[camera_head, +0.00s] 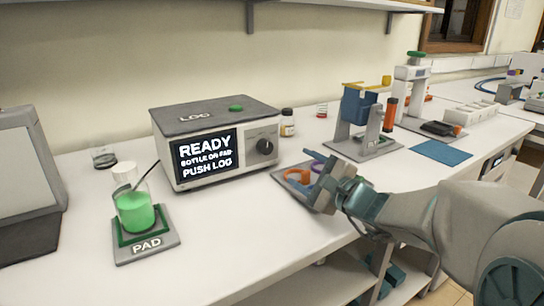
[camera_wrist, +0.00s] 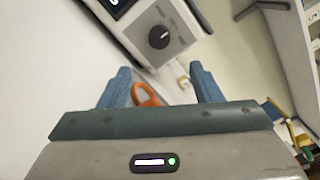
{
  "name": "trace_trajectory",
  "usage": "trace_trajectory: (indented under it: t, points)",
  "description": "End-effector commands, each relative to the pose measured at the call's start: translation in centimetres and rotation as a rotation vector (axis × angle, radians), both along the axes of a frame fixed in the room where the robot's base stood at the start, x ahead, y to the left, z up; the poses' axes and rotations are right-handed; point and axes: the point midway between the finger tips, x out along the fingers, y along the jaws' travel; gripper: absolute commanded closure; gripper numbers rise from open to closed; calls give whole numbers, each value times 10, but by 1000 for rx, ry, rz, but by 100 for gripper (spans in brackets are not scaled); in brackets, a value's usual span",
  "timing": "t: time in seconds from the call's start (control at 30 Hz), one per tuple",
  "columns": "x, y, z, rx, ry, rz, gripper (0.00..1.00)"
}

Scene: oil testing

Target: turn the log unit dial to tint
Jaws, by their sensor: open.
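The log unit (camera_head: 180,158) is a grey box with a dark top marked LOG and a green button (camera_head: 236,107). Its screen (camera_head: 207,158) reads READY, BOTTLE ON PAD, PUSH LOG. The black dial (camera_head: 265,147) sits on the right of its front; a white pointer line shows on the dial in the wrist view (camera_wrist: 159,37). The small labels around it are too blurred to read. My gripper (camera_head: 318,178) is open, right of and in front of the unit, apart from the dial. In the wrist view, the dial lies beyond the gap between my blue fingers (camera_wrist: 160,84).
An orange ring-shaped thing (camera_head: 297,176) lies on a grey tray near my gripper. A small bottle (camera_head: 288,123) stands right of the unit. A blue stand (camera_head: 358,105) is further right.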

Motion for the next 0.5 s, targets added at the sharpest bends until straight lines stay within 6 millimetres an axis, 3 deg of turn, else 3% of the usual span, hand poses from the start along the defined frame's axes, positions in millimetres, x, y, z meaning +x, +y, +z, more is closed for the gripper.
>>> trace_trajectory:
  t: [0.5]
  points:
    - [78, 66, -1, 0, 2, 5, 42]
